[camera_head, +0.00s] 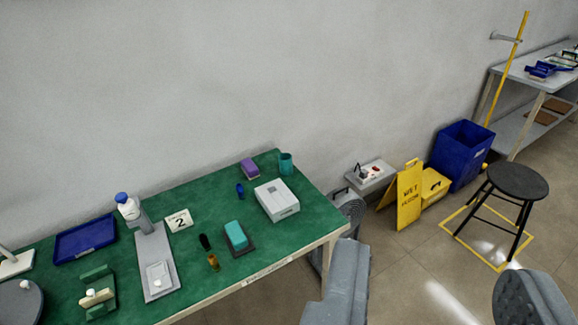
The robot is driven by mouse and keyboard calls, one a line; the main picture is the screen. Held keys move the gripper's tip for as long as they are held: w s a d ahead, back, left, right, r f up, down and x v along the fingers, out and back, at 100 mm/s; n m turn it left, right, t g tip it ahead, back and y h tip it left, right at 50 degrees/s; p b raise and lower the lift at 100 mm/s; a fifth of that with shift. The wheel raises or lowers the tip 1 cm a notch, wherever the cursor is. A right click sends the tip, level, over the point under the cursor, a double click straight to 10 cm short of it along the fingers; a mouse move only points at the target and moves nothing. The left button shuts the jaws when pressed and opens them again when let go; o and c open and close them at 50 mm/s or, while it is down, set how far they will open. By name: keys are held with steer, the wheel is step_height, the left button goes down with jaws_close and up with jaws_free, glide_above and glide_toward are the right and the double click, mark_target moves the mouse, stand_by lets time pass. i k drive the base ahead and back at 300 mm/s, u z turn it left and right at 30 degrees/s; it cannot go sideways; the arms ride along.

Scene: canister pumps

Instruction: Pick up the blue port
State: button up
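A small dark blue piece (240,190), which fits the blue port, stands on the green table (206,205) between a purple block and a white box. It is small in view and its details cannot be made out. My gripper (438,268) shows at the bottom right as two grey fingers spread wide apart. Nothing is between them except the floor in the background. The gripper is in front of the table's right end, well apart from the blue piece.
Near the blue piece are the purple block (250,169), teal cup (286,163), white box (277,200) and teal sponge (236,235). A blue tray (85,239) lies at left. A yellow wet-floor sign (408,194), blue bin (462,155) and black stool (517,181) stand at right.

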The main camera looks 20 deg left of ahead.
mark_target(240, 187)
steer(key=u, duration=0.25)
steer(key=i, duration=1.45)
steer(key=u, duration=0.9)
steer(key=i, duration=0.4)
steer(key=u, duration=0.2)
steer(key=k, duration=0.95)
steer(key=u, duration=0.15)
steer(key=i, duration=0.95)
